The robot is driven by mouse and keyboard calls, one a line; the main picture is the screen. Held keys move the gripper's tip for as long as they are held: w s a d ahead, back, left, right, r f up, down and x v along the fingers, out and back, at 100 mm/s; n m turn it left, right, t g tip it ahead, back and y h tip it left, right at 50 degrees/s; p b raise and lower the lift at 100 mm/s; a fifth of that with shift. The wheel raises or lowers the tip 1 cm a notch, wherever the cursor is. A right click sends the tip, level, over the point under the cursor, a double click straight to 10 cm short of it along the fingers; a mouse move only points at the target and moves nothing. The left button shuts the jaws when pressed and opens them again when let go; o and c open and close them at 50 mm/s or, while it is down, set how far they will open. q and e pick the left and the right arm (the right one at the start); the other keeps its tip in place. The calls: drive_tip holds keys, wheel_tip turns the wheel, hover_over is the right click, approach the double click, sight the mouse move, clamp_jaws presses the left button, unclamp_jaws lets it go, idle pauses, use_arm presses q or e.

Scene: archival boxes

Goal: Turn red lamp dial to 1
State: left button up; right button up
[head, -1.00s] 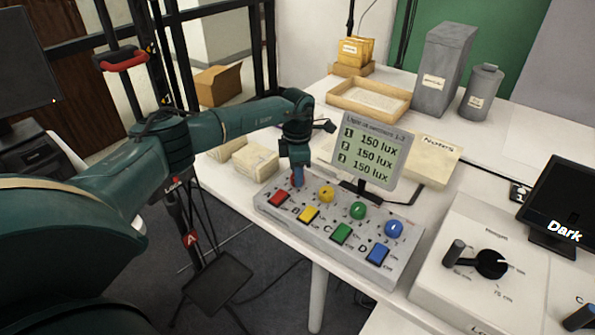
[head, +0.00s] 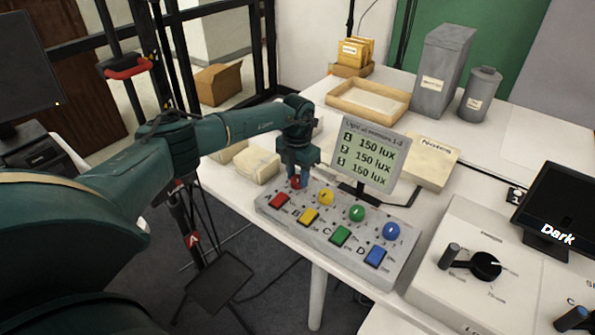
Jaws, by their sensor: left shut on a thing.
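The red lamp dial (head: 295,183) is at the far left of the dial row on the grey control box (head: 330,262). My left gripper (head: 296,176) points down over it and is shut on it; the gripper hides most of the dial, so its setting cannot be read. The red button (head: 279,200) is just in front. Yellow (head: 326,197), green (head: 357,213) and blue (head: 391,230) dials stand to the right. The small display (head: 369,153) behind reads 150 lux on all three lines. My right gripper is not in view.
A larger white box with a black knob (head: 486,265) stands at the right, beside a dark screen reading "Dark" (head: 562,205). Cream boxes (head: 257,164) lie left of my gripper. A wooden tray (head: 368,102) and grey containers (head: 443,70) stand at the back.

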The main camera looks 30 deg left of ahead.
use_arm(q)
drive_tip(key=n+p, duration=0.1)
drive_tip(key=n, duration=0.2)
drive_tip(key=shift+r+n, duration=0.1)
drive_tip(key=shift+n, duration=0.3)
drive_tip(key=shift+n+p, duration=0.55)
drive_tip(key=shift+n, duration=0.85)
drive_tip(key=shift+n+p, duration=0.45)
drive_tip(key=shift+n, duration=0.15)
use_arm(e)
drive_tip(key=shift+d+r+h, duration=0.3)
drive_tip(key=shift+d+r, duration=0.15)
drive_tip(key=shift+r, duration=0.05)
use_arm(q)
drive_tip(key=shift+n, duration=0.3)
drive_tip(key=o, duration=1)
drive_tip(key=shift+c, duration=0.2)
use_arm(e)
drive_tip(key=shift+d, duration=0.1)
